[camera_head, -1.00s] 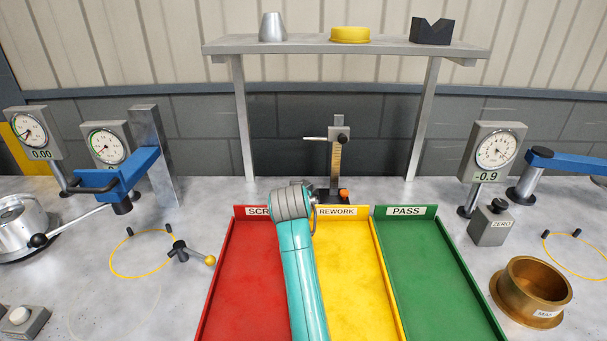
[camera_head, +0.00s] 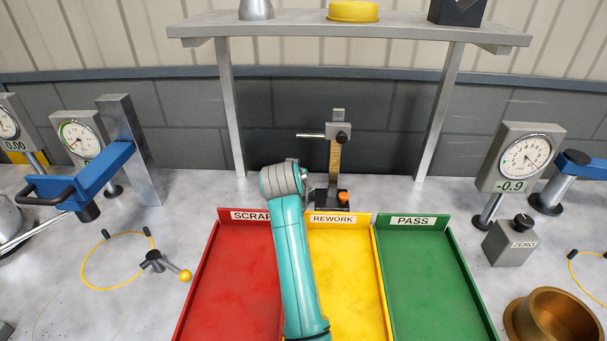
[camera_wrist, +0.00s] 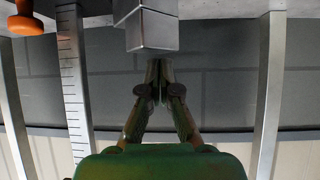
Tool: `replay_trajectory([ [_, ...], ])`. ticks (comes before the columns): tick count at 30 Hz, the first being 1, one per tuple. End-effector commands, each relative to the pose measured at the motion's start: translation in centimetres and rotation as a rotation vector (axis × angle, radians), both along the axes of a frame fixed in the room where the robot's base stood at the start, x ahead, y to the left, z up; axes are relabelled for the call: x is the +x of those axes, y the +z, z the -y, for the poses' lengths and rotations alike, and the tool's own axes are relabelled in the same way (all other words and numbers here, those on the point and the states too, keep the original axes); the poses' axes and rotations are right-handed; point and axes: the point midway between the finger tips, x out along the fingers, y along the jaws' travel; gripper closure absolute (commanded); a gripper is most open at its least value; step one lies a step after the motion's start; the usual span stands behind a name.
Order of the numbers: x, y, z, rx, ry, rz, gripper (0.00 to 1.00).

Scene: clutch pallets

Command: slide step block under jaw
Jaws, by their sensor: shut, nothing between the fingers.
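A height gauge (camera_head: 334,165) stands upright behind the bins, with a slim pale jaw (camera_head: 310,135) pointing left from its column and an orange knob at its foot. In the wrist view, which is upside down, its graduated column (camera_wrist: 73,75) and orange knob (camera_wrist: 25,25) show at left. A grey metal stepped block (camera_wrist: 150,32) stands on the bench there. My gripper (camera_wrist: 158,66) is shut and empty, its fingertips close to the block's near face; I cannot tell if they touch.
Red scrap (camera_head: 225,290), yellow rework (camera_head: 352,290) and green pass (camera_head: 425,280) bins lie in front of the gauge. A shelf (camera_head: 345,30) on two legs spans behind. A blue-armed gauge stand (camera_head: 100,175) is at left, a zero block (camera_head: 512,243) and brass ring (camera_head: 550,318) at right.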

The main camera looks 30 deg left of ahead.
Motion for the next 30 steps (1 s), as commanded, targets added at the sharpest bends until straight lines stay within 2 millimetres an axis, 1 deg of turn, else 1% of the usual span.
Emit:
replay_trajectory([
  [1,-0.5,-0.5,-0.3,-0.001,0.003,-0.002,1.00],
  [6,-0.4,-1.3,-0.2,-0.002,0.000,-0.004,1.00],
  [14,-0.5,-1.7,-0.2,-0.006,0.001,-0.008,1.00],
  [19,-1.2,-2.0,0.2,-0.010,0.001,-0.012,1.00],
  [24,-1.3,-2.1,0.2,-0.011,0.000,-0.014,1.00],
  [30,-1.2,-1.9,0.3,-0.011,0.000,-0.014,1.00],
])
